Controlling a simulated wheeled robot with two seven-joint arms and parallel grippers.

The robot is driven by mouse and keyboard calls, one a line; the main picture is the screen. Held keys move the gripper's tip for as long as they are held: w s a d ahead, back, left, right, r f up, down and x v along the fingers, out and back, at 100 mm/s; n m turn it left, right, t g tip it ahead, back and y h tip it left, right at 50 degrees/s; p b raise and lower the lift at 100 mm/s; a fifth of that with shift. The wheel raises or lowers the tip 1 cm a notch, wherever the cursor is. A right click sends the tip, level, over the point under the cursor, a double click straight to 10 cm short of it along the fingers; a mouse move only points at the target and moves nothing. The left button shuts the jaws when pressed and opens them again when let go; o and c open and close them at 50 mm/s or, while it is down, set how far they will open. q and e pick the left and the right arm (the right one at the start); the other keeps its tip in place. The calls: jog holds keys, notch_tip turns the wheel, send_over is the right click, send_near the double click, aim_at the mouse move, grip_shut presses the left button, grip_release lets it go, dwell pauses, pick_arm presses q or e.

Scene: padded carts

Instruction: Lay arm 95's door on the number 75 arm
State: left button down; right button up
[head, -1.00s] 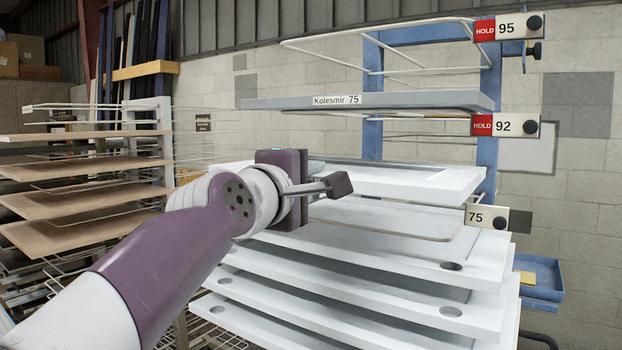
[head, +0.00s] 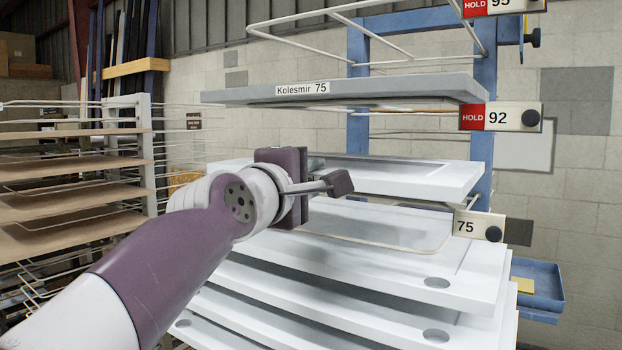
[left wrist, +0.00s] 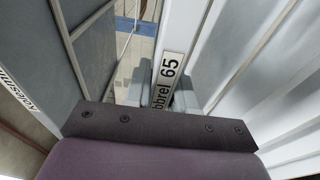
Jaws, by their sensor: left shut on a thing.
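The door is roughly level, between the 92 and 75 tags. In the left wrist view the door's edge (left wrist: 165,78) carries a label ending "bbrel 65", partly cut off. The number 75 arm (head: 440,246) is an empty wire loop just below the held door, with its tag (head: 478,226) at the right. I cannot tell whether door and wire touch. Arm 95 (head: 335,20), the wire loop at the top, is bare. My right gripper is out of view.
A grey door labelled Kolesmir 75 (head: 345,90) lies above the held door, by the 92 tag (head: 500,117). Several white doors (head: 400,292) are stacked below. A blue tray (head: 540,286) is at right. Another rack with brown boards (head: 70,168) stands at left.

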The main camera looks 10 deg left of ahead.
pick_arm(q)
jog(key=shift+s+a+f, duration=0.2)
jog(key=shift+s+f, duration=0.1)
jog(key=shift+s, duration=0.2)
jog(key=shift+w, duration=0.25)
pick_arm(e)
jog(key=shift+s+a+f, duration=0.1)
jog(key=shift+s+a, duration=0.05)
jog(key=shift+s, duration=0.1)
pick_arm(q)
jog(key=shift+s+f, duration=0.1)
jog(key=shift+s, duration=0.05)
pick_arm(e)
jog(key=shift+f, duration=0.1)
pick_arm(q)
jog(key=c, duration=0.9)
grip_release()
jog(key=shift+o, duration=0.2)
jog(key=shift+f, duration=0.25)
jog(key=shift+s+a+b, duration=0.2)
jog(key=shift+s+b, duration=0.3)
jog(key=shift+b, duration=0.15)
jog(key=a+b+v, duration=0.1)
jog(key=b+v, duration=0.2)
jog(key=v, duration=0.4)
jog(key=shift+s+r, duration=0.2)
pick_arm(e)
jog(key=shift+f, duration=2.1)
pick_arm(q)
jog(key=shift+a, duration=0.1)
